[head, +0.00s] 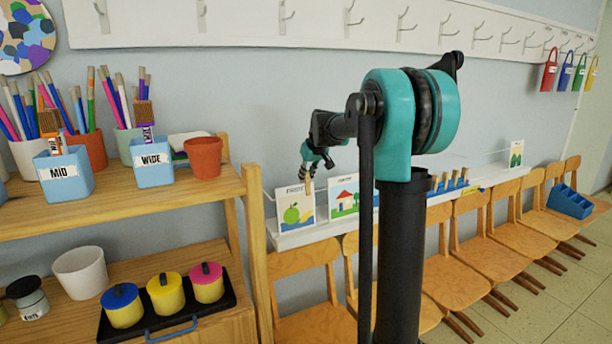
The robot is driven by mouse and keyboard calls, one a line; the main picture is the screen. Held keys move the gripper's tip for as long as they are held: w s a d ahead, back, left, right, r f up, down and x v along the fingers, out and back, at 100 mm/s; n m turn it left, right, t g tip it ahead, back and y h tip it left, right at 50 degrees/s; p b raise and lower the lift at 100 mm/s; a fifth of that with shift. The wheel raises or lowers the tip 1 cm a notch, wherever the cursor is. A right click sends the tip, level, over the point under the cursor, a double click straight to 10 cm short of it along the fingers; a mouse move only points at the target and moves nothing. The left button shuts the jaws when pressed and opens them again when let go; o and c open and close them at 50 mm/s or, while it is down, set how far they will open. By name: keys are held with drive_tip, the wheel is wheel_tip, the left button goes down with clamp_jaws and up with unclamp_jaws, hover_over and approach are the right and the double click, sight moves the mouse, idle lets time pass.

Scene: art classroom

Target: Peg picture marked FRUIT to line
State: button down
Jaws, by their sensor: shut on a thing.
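The picture with a green apple (297,214) stands upright above the white ledge (290,237); its printed word is too small to read surely. My gripper (307,173) is at its top right edge, shut on a small wooden peg (308,187). The peg overlaps the card's top edge; I cannot tell whether it clamps the card or the line. A thin pale line (490,154) runs along the wall above the ledge, partly hidden by my arm. A house picture (344,199) stands to the right, and a picture with green shapes (516,154) is at the far right.
Several wooden pegs (453,180) stand in a blue holder on the ledge. Wooden chairs (457,262) line the wall below. A wooden shelf (180,204) with brush pots and paint jars stands at left. Wall hooks (350,18) run above.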

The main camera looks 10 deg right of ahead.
idle(0.4)
drive_tip(key=c, duration=1.4)
unclamp_jaws()
drive_tip(key=shift+o, duration=1.1)
drive_tip(key=v, duration=0.7)
drive_tip(key=shift+r, duration=0.15)
